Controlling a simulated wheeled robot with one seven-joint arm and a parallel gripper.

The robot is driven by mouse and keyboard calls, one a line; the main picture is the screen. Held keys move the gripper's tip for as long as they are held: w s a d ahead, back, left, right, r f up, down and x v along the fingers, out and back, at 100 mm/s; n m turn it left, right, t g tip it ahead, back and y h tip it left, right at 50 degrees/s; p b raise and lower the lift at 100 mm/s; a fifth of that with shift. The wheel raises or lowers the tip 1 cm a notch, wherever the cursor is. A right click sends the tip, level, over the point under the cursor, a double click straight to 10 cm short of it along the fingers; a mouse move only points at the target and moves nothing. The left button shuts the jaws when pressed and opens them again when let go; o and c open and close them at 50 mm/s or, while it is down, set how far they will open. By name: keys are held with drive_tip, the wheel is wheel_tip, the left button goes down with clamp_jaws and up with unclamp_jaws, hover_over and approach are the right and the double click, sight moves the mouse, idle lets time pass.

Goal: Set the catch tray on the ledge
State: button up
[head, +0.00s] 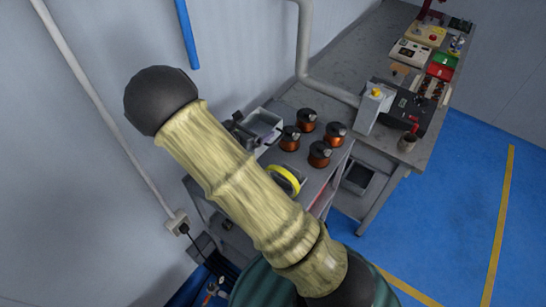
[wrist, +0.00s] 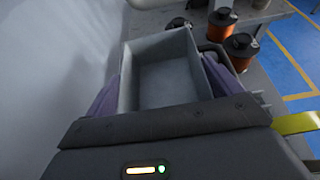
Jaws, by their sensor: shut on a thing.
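The catch tray, a grey open box (wrist: 160,49), fills the middle of the wrist view and looks empty inside. My gripper (wrist: 163,84) is shut on it, with purple finger pads at its left and right sides. In the head view the tray (head: 264,119) shows just past my forearm, near the wall at the cart's far left, with part of my gripper (head: 258,131) beside it. My arm hides much of the gripper. I cannot tell whether the tray touches the surface below. I cannot make out the ledge for certain.
Several copper wire spools (head: 319,153) stand on the grey cart right of the tray. A yellow ring (head: 284,179) lies nearer, partly behind my arm. A workbench (head: 352,75) with a winding machine (head: 400,108) stands beyond. The blue floor (head: 455,190) at right is clear.

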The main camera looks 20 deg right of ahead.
drive_tip(key=shift+s+f, duration=0.1)
drive_tip(key=f, duration=0.2)
drive_tip(key=f+p, duration=0.1)
drive_tip(key=f, duration=0.1)
drive_tip(key=shift+w+f, duration=0.2)
drive_tip(key=shift+f, duration=0.15)
drive_tip(key=shift+d+f, duration=0.15)
drive_tip(key=shift+f, duration=0.2)
drive_tip(key=shift+s, duration=0.15)
drive_tip(key=shift+f, duration=0.1)
drive_tip(key=shift+f, duration=0.25)
drive_tip(key=shift+f+p, duration=0.6)
drive_tip(key=shift+f, duration=1.2)
